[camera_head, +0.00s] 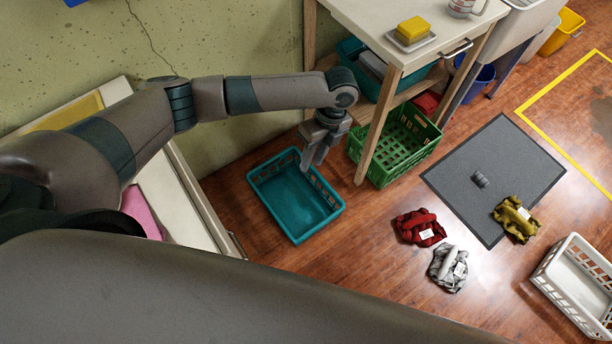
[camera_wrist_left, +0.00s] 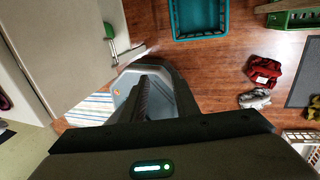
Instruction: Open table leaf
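A white-topped table (camera_head: 376,16) with wooden legs stands at the upper right, with a metal handle (camera_head: 457,49) on its front. Another pale unit (camera_head: 170,198) lies along the wall at the left, with a handle (camera_head: 236,245) at its edge. In the left wrist view, a broad pale panel (camera_wrist_left: 60,45) with a handle (camera_wrist_left: 112,42) fills the upper left. I cannot tell which surface is the leaf. My left gripper (camera_head: 314,160) hangs over the teal basket's far right side, fingers down, slightly apart and empty, away from both handles. My right gripper is out of view.
A teal basket (camera_head: 338,207) stands on the floor below my left gripper. A green crate (camera_head: 436,133) sits under the table. Red (camera_head: 419,228), grey (camera_head: 447,270) and olive (camera_head: 516,219) bundles lie near a dark mat (camera_head: 455,177). A yellow sponge (camera_head: 413,28) is on the tabletop.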

